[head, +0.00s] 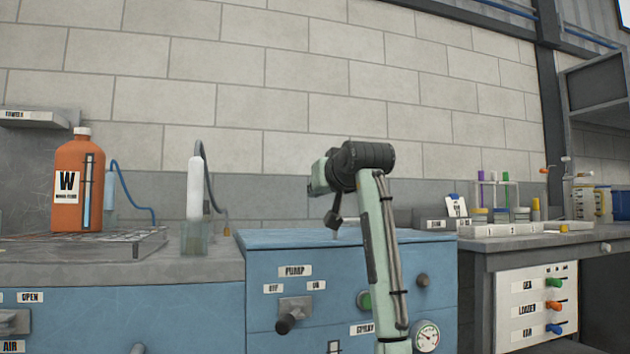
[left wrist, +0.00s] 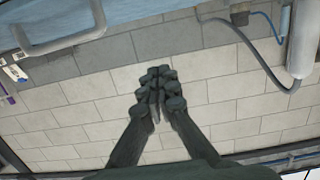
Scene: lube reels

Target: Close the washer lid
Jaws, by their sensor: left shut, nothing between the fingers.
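The blue washer cabinet (head: 320,295), with PUMP and SPRAY labels, stands in the middle of the head view. Its blue top, the lid (head: 285,238), lies flat and level, with no gap visible. Part of it is hidden behind my left arm. In the left wrist view, a blue panel (left wrist: 120,10) with a grey bar handle (left wrist: 62,45) shows at the upper left. My left gripper (head: 336,235) hangs over the lid in the head view; I cannot tell whether it touches. In the left wrist view, its dark fingers (left wrist: 155,100) are together and empty. My right gripper is not in view.
An orange bottle (head: 80,185) stands on a grate on the left counter. A white cylinder with a hose (head: 195,190) stands beside the lid's left edge. A right bench (head: 500,240) holds a tube rack and jars. A brick wall (head: 300,110) is behind.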

